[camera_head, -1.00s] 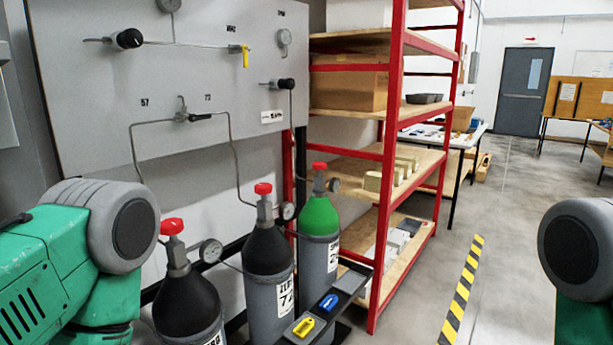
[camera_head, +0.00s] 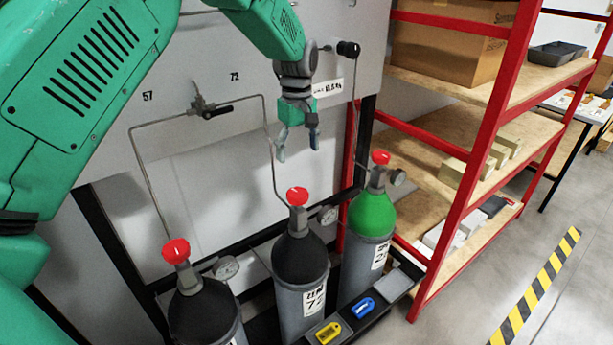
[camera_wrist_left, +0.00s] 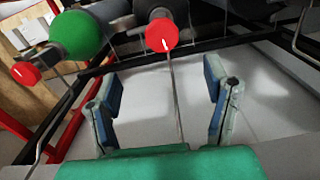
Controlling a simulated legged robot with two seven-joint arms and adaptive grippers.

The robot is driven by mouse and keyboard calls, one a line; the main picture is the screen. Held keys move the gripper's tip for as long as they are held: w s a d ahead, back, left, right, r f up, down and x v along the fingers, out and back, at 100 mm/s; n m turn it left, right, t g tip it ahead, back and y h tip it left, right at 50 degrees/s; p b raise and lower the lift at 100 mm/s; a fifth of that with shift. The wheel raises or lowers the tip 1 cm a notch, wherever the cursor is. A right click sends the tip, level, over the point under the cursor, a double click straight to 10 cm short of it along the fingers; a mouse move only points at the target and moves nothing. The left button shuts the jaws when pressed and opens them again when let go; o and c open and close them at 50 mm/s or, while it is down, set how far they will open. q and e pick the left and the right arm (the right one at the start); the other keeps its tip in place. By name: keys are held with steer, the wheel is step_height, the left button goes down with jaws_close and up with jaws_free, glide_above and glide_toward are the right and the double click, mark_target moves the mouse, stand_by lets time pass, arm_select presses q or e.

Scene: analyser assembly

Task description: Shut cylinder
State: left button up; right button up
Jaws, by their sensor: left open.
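Three gas cylinders stand in a row in the head view, each with a red valve knob. The left one (camera_head: 203,315) is dark and partly cut off. The middle one (camera_head: 301,265) is dark with a "72" label and a red knob (camera_head: 297,196). The right one (camera_head: 372,215) has a green top and a red knob (camera_head: 381,157). My left gripper (camera_head: 298,148) is open and empty, pointing down above the middle knob and apart from it. In the left wrist view, the middle knob (camera_wrist_left: 162,33) lies beyond the open fingers (camera_wrist_left: 163,98), with the green cylinder (camera_wrist_left: 76,35) at left. My right gripper is not in view.
A wall panel (camera_head: 150,130) with pipes, a small valve (camera_head: 210,111) and a black knob (camera_head: 348,48) stands behind the cylinders. A red-framed shelf (camera_head: 490,130) is at right. Yellow (camera_head: 328,332) and blue (camera_head: 362,307) tags lie on the front ledge.

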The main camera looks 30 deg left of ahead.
mark_target(297, 192)
arm_select(q)
steer(key=f, duration=0.4)
steer(key=f+p, duration=0.1)
steer(key=f, duration=0.7)
steer(key=shift+a+f, duration=0.25)
steer(key=shift+f, duration=0.5)
steer(key=c, duration=1.2)
